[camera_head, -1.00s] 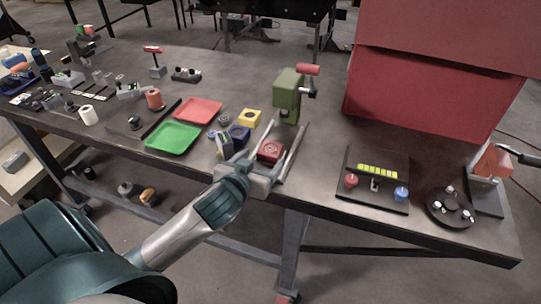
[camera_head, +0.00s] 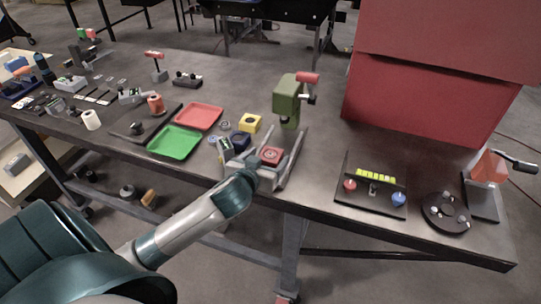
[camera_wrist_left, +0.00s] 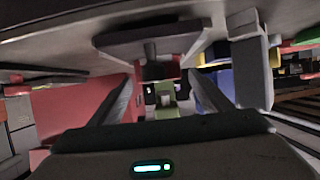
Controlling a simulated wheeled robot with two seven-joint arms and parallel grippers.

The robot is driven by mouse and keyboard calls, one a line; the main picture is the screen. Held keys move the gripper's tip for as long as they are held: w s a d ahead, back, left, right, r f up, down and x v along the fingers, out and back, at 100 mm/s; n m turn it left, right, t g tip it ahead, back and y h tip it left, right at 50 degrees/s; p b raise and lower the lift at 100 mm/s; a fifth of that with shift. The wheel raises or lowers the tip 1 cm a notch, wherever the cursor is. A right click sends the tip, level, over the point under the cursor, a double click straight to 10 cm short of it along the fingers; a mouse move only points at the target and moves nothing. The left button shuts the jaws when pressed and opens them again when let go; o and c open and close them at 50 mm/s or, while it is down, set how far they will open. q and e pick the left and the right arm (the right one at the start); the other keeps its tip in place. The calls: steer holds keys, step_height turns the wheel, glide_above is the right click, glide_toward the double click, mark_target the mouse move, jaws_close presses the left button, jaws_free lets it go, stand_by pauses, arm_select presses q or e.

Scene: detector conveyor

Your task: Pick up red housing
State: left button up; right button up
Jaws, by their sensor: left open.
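The red housing (camera_head: 271,155), a small square block with a dark round mark on top, sits near the front edge of the workbench. My left gripper (camera_head: 284,136) is open, with one long finger on each side of the housing in the head view. I cannot tell whether the fingers touch it. In the left wrist view the open fingers (camera_wrist_left: 162,88) point away from the camera, and a dark red piece (camera_wrist_left: 158,71), likely the housing, shows between them. My right gripper is not in view.
A blue housing (camera_head: 239,139) and a yellow housing (camera_head: 250,122) stand close left of the gripper. A green press (camera_head: 287,100) stands behind. Green (camera_head: 174,142) and red (camera_head: 199,116) trays lie left. A black panel (camera_head: 371,190) with buttons is at right, beyond free bench.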

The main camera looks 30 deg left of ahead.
arm_select(q)
steer(key=shift+x, duration=1.1)
steer(key=shift+c, duration=0.6)
steer(key=shift+r, duration=0.1)
steer(key=c, duration=1.3)
steer(key=shift+r, duration=0.15)
